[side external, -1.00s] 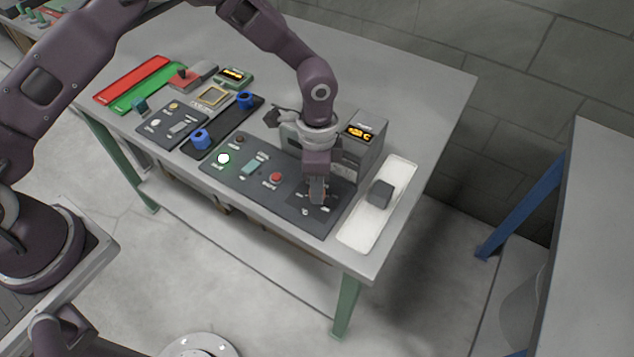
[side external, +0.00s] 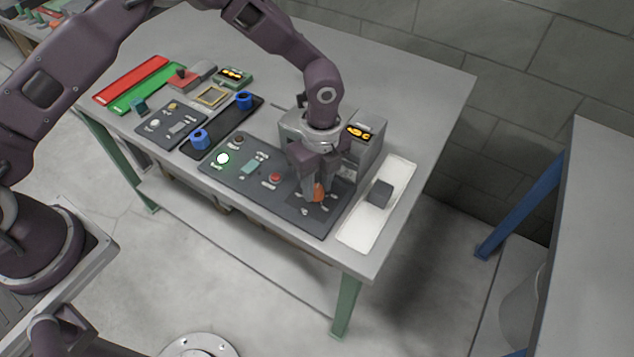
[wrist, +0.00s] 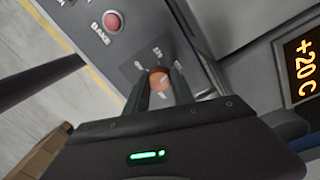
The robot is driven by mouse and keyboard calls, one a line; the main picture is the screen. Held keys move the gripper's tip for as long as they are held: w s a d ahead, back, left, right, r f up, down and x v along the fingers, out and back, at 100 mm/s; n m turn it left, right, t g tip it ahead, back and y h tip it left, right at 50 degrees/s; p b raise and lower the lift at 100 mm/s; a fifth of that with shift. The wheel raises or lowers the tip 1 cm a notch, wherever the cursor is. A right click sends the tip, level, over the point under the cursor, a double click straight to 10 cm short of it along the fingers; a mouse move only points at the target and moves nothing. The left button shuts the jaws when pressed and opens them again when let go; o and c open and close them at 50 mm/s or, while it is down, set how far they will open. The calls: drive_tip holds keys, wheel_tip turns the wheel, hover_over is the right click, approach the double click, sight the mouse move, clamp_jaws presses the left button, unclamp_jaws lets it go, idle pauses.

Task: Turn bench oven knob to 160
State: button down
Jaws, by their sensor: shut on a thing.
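The bench oven is a grey box (side external: 372,155) with an amber display (side external: 360,133). In the wrist view the display (wrist: 303,68) reads +20 C. An orange-red knob (side external: 319,191) sits on the dark panel in front of the oven. In the wrist view the knob (wrist: 160,79) lies between my fingers, with small pale marks around it, too blurred to read. My gripper (side external: 316,196) points down over the panel and is shut on the knob. The fingers hide part of the knob's sides, and I cannot tell which mark it points to.
A red button labelled BAKE (wrist: 112,21) is beside the knob. A white tray (side external: 353,232) holding a dark grey block (side external: 380,193) lies to the right. A lit green-white button (side external: 222,159) and blue pieces (side external: 200,138) are to the left. The table's front edge is close.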

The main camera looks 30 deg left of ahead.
sight(318, 188)
drive_tip(key=shift+m, duration=1)
drive_tip(key=c, duration=1.1)
unclamp_jaws()
drive_tip(key=shift+r, duration=0.1)
drive_tip(key=r, duration=0.7)
drive_tip(key=shift+w+d, duration=0.1)
drive_tip(key=shift+w, duration=0.1)
